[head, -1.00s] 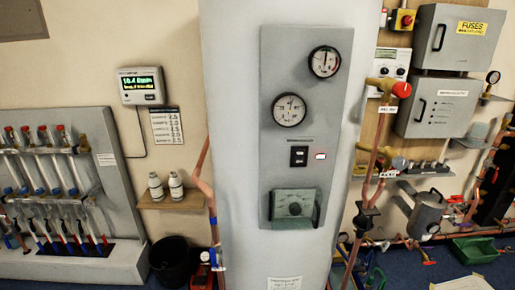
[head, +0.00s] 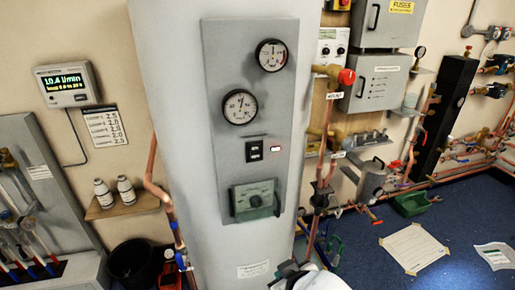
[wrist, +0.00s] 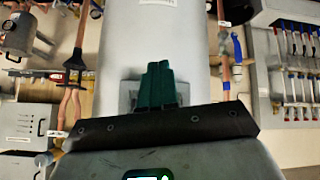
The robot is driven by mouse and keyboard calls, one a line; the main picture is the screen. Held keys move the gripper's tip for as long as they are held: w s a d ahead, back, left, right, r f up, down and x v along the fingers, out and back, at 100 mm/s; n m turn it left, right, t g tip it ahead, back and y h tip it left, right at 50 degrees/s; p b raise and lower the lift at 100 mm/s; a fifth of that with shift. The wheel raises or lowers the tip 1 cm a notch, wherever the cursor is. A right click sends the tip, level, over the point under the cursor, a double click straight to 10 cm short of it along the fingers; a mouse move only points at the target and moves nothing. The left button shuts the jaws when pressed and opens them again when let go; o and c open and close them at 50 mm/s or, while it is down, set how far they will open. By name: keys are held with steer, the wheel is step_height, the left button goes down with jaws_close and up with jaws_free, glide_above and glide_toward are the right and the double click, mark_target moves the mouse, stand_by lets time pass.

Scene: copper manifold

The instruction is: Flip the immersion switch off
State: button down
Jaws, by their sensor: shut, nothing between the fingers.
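The immersion switch looks to be the small black switch (head: 254,151) on the grey panel (head: 222,75) of the tall grey cylinder (head: 165,60), in the head view. Which way the switch is set is too small to tell. My gripper (wrist: 158,72) shows in the wrist view, its dark green fingers together and empty, in front of the cylinder (wrist: 160,45). The switch is not visible in the wrist view. A white part of my arm shows at the bottom of the head view, below the panel.
Two round gauges (head: 240,106) sit above the switch and a green-faced box with a dial (head: 254,200) below it. Copper pipes (head: 160,185) run beside the cylinder. A shelf with two bottles (head: 125,190) is at left. Blue floor (head: 455,220) with papers is open at right.

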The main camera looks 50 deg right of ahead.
steer(key=w+d+r+m+t+h+p, duration=0.1)
steer(key=w+r+t+h, duration=0.1)
steer(key=r, duration=0.9)
steer(key=w+d+r+m+t+h+p, duration=0.1)
steer(key=r+t, duration=0.3)
steer(key=r, duration=0.7)
steer(key=shift+w+r+m+h+p, duration=0.2)
steer(key=shift+w+m+h+p, duration=0.2)
steer(key=shift+w+m+h, duration=0.3)
steer(key=shift+s, duration=0.1)
steer(key=b, duration=0.5)
glide_toward(254, 156)
steer(key=x, duration=0.6)
steer(key=shift+w+d, duration=0.3)
steer(key=shift+f, duration=0.15)
